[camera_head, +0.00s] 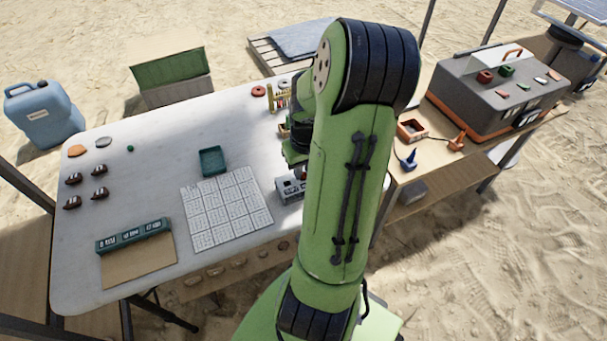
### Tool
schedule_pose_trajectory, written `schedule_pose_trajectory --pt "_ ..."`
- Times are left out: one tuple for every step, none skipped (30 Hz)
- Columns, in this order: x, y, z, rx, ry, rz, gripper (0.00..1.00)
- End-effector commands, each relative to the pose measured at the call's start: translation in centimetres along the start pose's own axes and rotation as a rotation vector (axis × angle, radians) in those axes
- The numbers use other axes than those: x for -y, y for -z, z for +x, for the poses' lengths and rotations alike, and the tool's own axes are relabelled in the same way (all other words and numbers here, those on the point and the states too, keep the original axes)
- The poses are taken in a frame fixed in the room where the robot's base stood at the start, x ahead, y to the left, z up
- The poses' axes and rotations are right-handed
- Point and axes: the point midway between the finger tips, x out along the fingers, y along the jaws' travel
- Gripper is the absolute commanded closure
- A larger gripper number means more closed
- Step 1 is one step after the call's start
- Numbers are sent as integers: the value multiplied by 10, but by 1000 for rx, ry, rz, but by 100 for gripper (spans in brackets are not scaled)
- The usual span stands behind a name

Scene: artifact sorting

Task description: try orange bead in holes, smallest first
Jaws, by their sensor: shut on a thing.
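My gripper (293,160) is partly in view at the right part of the white table, mostly hidden behind my green arm. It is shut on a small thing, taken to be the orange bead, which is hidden. A grey block with dark markings or openings (289,189) sits on the table just below my gripper in the picture. My arm cuts off its right side, and its holes are too small to tell apart. I cannot tell whether the gripper or its load touches the block.
A white gridded sheet (226,208), a green tray (213,161) and a green labelled rack (134,236) lie on the white table (165,190). Several dark pieces (73,179) and a small green ball (130,149) lie at left. A side table at right carries a grey case (480,102).

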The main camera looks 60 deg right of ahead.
Motion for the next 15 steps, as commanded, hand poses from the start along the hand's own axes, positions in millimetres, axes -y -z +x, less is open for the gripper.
schedule_pose_trajectory --pt "0 1 -6 -1 0 -1 97" --pt "0 1 -8 -1 -1 -1 97" --pt "0 2 -11 -1 -1 0 97" --pt "0 2 -12 0 -1 0 97" --pt "0 2 -14 0 -1 0 97" --pt "0 2 -16 0 -1 1 97" --pt "0 2 -18 0 -1 1 97" --pt "0 2 -20 0 -1 1 97" --pt "0 3 -22 0 -1 1 97" --pt "0 3 -24 0 -1 1 97" --pt "0 3 -26 0 -1 0 97" --pt "0 3 -28 0 -1 0 97" --pt "0 4 -30 0 -1 0 97" --pt "0 4 -31 0 -1 0 97" --pt "0 4 -34 0 -1 0 97"
